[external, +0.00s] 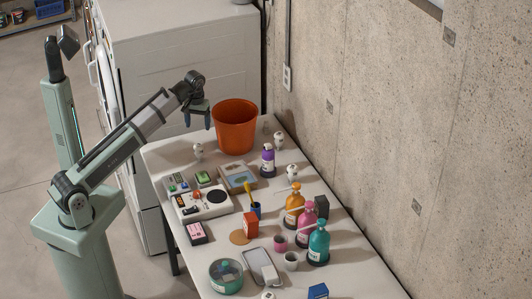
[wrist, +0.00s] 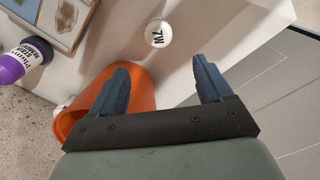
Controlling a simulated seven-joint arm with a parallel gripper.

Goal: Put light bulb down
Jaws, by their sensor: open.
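My gripper (external: 197,121) is open above and behind this bulb, near the table's left back edge. Its two blue fingers (wrist: 160,70) are apart with nothing between them.
The orange bucket (external: 235,128) stands close to my gripper's right. A white appliance (external: 185,50) stands behind the table.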

